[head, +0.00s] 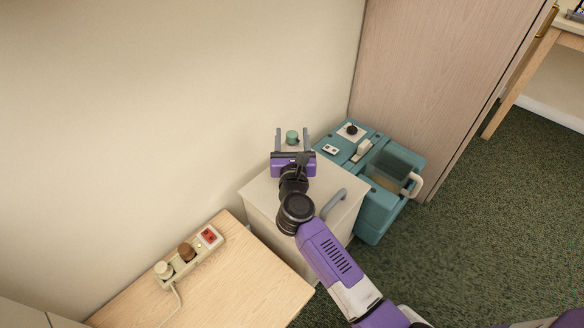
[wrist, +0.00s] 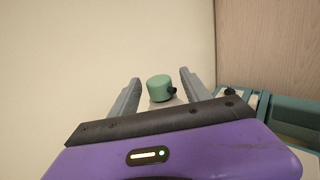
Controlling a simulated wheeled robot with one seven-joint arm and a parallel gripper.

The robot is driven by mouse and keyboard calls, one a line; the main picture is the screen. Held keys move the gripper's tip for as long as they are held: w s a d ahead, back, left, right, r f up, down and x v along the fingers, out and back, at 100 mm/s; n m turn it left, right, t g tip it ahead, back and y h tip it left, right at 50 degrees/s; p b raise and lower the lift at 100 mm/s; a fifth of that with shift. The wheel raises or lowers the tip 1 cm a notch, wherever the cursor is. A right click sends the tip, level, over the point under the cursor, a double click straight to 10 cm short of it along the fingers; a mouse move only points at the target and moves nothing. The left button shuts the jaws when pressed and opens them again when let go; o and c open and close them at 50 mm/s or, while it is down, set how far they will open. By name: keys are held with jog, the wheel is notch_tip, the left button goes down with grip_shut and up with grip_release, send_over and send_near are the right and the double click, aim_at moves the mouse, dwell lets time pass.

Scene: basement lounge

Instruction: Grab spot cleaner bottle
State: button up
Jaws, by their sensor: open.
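The spot cleaner bottle shows as a green cap (head: 292,136) between the fingers of my gripper (head: 292,138) in the head view. In the wrist view the green cap (wrist: 160,88) has a small dark nozzle on its right side, with a bit of pale body below it. My gripper (wrist: 155,92) is open, with one grey finger on each side of the bottle and visible gaps between. The lower part of the bottle is hidden behind my purple gripper body.
A white cabinet (head: 345,208) with a grey handle stands under my gripper. A teal machine (head: 375,218) with a clear tank is to its right, against a wood panel (head: 430,90). A wooden table (head: 240,285) with a power strip (head: 190,252) is at lower left. The wall is close behind.

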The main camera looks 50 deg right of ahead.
grip_shut()
